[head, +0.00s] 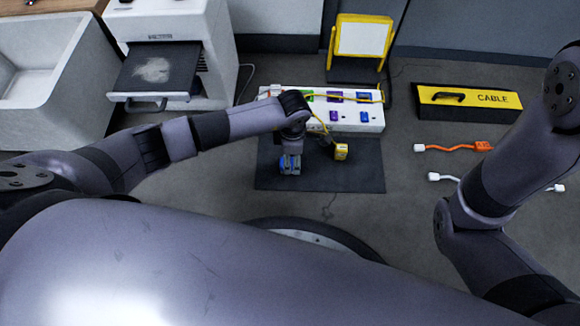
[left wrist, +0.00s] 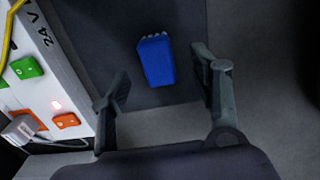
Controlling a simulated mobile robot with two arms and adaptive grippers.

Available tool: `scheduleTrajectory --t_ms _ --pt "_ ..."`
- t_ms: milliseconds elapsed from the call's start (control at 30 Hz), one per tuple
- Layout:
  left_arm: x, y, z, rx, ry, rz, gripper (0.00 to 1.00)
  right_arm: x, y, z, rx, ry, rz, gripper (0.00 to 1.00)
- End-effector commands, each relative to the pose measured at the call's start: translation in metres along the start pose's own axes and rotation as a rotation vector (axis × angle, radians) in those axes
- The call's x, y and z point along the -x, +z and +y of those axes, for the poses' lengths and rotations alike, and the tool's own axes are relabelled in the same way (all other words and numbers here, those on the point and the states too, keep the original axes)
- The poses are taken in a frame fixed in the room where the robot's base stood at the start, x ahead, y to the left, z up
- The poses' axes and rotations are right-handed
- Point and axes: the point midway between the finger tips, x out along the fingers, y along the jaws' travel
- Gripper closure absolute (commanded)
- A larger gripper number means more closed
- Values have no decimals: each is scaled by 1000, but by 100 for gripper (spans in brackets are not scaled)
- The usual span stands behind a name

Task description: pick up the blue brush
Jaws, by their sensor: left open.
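The blue brush (left wrist: 157,60) lies on the dark mat (left wrist: 105,25). In the left wrist view its blue body lies beyond and between my two spread fingers, with a row of small pale bumps along its far end. My left gripper (left wrist: 162,85) is open, with clear space between each finger and the brush. In the head view my left gripper (head: 290,165) points down over the mat's left part, and it hides most of the brush; some blue shows around the fingers. My right arm shows at the right of the head view, but its gripper is out of sight.
A white panel (head: 372,126) with coloured sockets stands behind the mat. A yellow block (head: 341,151) on a cable sits right of my left gripper. A yellow CABLE box (head: 468,98) and orange cable (head: 455,148) lie right. A white machine (head: 208,45) stands left.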

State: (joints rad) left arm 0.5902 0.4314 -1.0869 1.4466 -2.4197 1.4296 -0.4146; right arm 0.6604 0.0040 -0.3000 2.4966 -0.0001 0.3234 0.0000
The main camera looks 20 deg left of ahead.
Motion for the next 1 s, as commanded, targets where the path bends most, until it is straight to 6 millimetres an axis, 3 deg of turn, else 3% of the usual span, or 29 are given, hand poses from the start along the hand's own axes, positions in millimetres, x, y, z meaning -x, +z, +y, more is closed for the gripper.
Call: scheduleTrajectory --t_ms 267,567,867,1000 --pt "-17 -2 1 2 -1 -1 43 8 -9 -4 2 -6 15 70" --pt "-52 -5 3 1 0 -2 43 37 -21 -10 3 -8 21 70" --pt "-53 -5 4 1 0 -1 44 36 -20 -10 2 -8 21 70" --pt "-52 -5 4 1 0 -1 53 36 -20 -10 2 -8 21 70"
